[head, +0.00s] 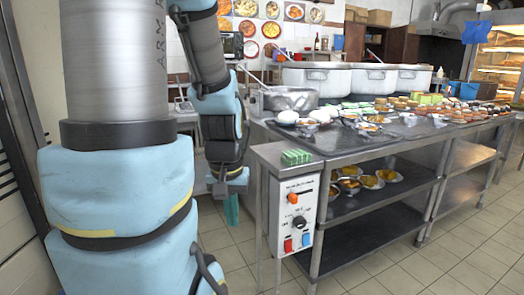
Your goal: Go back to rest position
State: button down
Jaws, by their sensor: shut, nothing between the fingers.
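My gripper (231,208) hangs at the lower end of my blue and grey arm in the head view. It points down over the floor, just left of the steel counter's control box. It is small and partly covered by my wrist. It is shut, and I see nothing held in it.
A steel counter (352,140) with shelves stands to the right, close to my arm. Its control box (299,214) has coloured knobs. Large stockpots (316,80) and many filled bowls stand on top. Open tiled floor (405,268) lies in front of the counter.

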notch_tip(320, 180, up, 14)
jog(key=p, duration=1.1)
jog(key=shift+f, duration=0.2)
